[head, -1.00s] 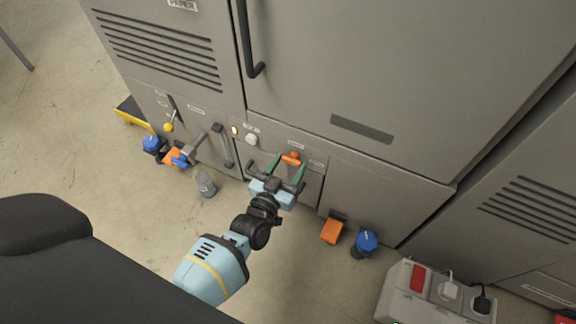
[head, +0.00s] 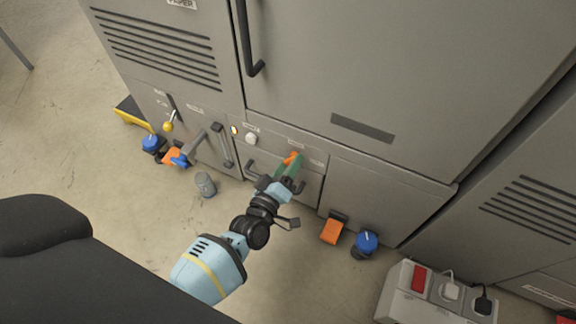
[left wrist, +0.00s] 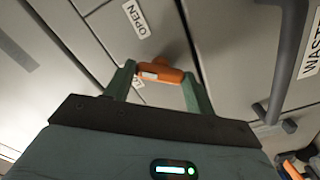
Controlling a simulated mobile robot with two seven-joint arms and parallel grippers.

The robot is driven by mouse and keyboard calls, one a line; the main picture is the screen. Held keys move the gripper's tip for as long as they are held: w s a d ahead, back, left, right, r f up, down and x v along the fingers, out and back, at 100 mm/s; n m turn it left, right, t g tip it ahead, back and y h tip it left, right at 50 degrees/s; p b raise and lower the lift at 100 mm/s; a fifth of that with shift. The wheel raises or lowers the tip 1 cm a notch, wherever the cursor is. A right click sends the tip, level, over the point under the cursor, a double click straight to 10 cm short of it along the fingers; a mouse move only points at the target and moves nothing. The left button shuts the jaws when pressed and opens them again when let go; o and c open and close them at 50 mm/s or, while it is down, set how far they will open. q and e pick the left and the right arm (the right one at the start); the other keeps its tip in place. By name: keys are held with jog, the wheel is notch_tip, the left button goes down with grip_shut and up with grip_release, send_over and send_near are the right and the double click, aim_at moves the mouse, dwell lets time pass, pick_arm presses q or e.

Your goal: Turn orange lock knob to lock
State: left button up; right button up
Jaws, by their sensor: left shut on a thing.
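The orange lock knob (head: 293,157) is on the grey panel in the lower part of the machine. In the left wrist view the knob (left wrist: 158,72) is a short bar between the two green fingers. My left gripper (head: 290,170) is shut on the knob, with one finger at each end of the bar. In the head view the fingers line up nearly edge-on and hide part of the knob. An "OPEN" label (left wrist: 137,19) shows above the knob in the left wrist view. Another label beside the left finger is mostly hidden. My right gripper is not in view.
Dark handles sit on the panel around the gripper. A white round button (head: 251,139) is to the left. On the floor are a grey cup (head: 205,184), an orange pedal (head: 333,229), a blue-topped item (head: 367,241) and a power strip (head: 414,300).

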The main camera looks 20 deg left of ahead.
pick_arm(q)
jog(key=n+b, duration=0.1)
jog(key=n, duration=0.6)
jog(key=shift+s+f+b, duration=0.1)
jog(key=shift+b, duration=0.2)
jog(key=shift+n, duration=0.4)
jog(key=o, duration=1)
jog(key=s+p, duration=0.2)
jog(key=s, duration=0.5)
jog(key=shift+s+a, duration=0.1)
jog(key=shift+s, duration=0.25)
